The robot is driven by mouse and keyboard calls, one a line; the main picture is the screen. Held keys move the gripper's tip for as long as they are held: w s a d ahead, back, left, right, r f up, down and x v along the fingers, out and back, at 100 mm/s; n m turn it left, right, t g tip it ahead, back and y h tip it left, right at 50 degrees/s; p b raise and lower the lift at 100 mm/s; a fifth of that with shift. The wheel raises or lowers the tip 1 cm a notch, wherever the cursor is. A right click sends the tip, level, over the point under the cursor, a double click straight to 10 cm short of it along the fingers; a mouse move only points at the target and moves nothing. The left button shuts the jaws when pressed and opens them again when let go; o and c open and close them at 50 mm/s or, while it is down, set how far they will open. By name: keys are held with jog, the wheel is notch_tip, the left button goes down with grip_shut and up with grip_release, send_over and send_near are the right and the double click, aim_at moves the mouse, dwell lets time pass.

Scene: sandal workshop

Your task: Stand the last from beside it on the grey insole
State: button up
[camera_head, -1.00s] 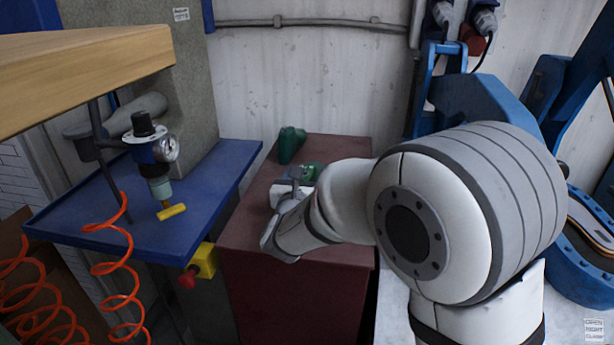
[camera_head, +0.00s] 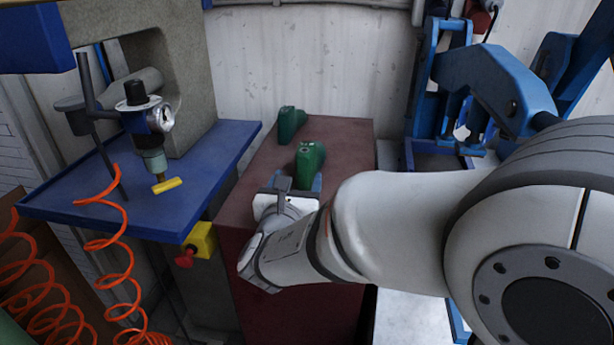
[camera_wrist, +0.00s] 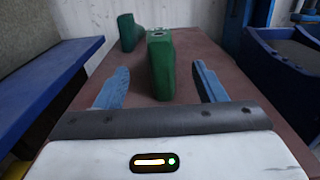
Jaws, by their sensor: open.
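A green last (camera_head: 309,165) stands on the brown-red top (camera_head: 342,150) of a cabinet. A second green last (camera_head: 291,123) stands farther back and to its left. My gripper (camera_head: 300,182) is open and low over the cabinet top, in front of the nearer last. In the wrist view my two blue fingers (camera_wrist: 160,72) are spread on either side of the nearer last (camera_wrist: 160,65), with clear gaps. The farther last (camera_wrist: 128,33) shows at the upper left there. My gripper hides the lower part of the nearer last in the head view. I see no grey insole.
A blue bench (camera_head: 120,205) with a pressure gauge unit (camera_head: 150,125) and a yellow piece (camera_head: 167,185) stands at the left. Orange coiled hose (camera_head: 110,250) hangs in front. Blue machinery (camera_head: 490,85) stands at the right. The wall is close behind the cabinet.

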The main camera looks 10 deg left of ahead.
aim_at(304, 172)
jog(key=shift+w+d+f+b, duration=0.1)
jog(key=shift+w+f+b, duration=0.5)
jog(key=shift+f+b, duration=0.3)
jog(key=shift+w+b, duration=0.6)
jog(key=shift+b, duration=0.35)
jog(key=shift+w+r, duration=0.2)
jog(key=shift+w, duration=0.35)
jog(key=w, duration=0.2)
jog(key=w+b, duration=0.1)
jog(key=w, duration=0.1)
jog(key=w+b, duration=0.1)
jog(key=w, duration=0.1)
jog(key=shift+w+a+f, duration=0.2)
jog(key=shift+a+f, duration=0.1)
jog(key=shift+w+r, duration=0.1)
jog(key=shift+w, duration=0.2)
jog(key=shift+c, duration=0.2)
jog(key=c, duration=1.2)
grip_shut()
